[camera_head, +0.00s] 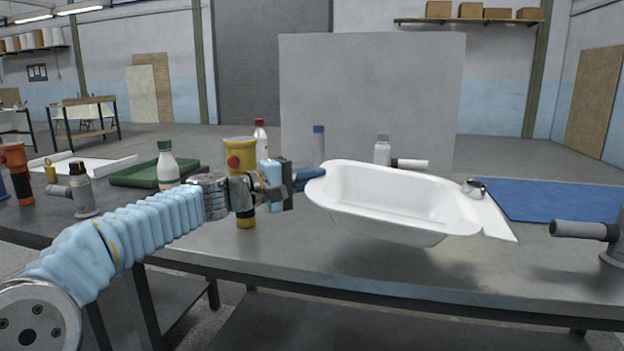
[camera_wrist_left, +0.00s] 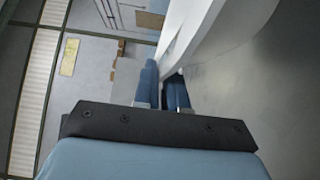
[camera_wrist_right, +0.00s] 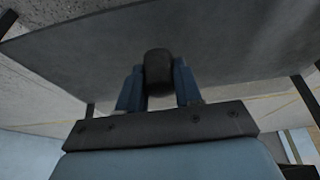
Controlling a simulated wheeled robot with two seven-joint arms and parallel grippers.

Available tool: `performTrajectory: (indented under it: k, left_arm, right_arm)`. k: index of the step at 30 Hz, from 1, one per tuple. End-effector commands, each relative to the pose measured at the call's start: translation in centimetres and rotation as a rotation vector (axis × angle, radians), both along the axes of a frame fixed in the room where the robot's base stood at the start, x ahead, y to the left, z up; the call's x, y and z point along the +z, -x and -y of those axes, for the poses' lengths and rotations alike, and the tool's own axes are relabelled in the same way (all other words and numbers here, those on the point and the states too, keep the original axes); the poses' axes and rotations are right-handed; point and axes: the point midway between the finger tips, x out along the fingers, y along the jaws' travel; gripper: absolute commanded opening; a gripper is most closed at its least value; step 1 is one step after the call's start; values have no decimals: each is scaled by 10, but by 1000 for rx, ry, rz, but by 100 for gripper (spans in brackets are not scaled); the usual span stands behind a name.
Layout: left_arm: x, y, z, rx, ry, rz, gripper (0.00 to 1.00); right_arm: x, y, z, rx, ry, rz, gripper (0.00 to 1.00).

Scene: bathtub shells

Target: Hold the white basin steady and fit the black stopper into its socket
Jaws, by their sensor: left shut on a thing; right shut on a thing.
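The white basin (camera_head: 370,222) is held out over the grey table, with a shadow on the tabletop beneath it. My left gripper (camera_head: 307,177) is shut on the basin's left rim. In the left wrist view the blue fingers (camera_wrist_left: 163,84) close around the edge of the white basin (camera_wrist_left: 235,25). My right gripper (camera_wrist_right: 158,86) shows only in its wrist view and is shut on the black stopper (camera_wrist_right: 158,66), which sits between its blue fingertips. The right arm is outside the head view. The basin's socket cannot be made out.
The grey table (camera_head: 330,270) carries a blue mat (camera_head: 555,202) at the right and a green tray (camera_head: 140,174) at the left. Bottles, including a white one (camera_head: 168,165), stand behind my left arm. A grey cylindrical fixture (camera_head: 580,231) stands at the right edge.

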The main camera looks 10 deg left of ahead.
Motion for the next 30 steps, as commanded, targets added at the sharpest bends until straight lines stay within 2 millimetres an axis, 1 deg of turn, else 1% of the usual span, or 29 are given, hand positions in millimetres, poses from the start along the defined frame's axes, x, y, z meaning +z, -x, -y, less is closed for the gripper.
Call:
performTrajectory:
  k: [13,14,19,20,30]
  left_arm:
    - [0,0,0,0,2,1,0]
    - [0,0,0,0,2,1,13]
    - [-1,0,0,0,1,1,39]
    - [-1,0,0,0,1,1,41]
    - [-3,0,0,0,-1,0,41]
  right_arm:
    - [-2,0,0,0,0,0,5]
    - [-2,0,0,0,0,0,5]
    - [-2,0,0,0,0,0,5]
    - [-2,0,0,0,0,0,5]
    - [-3,0,0,0,0,0,5]
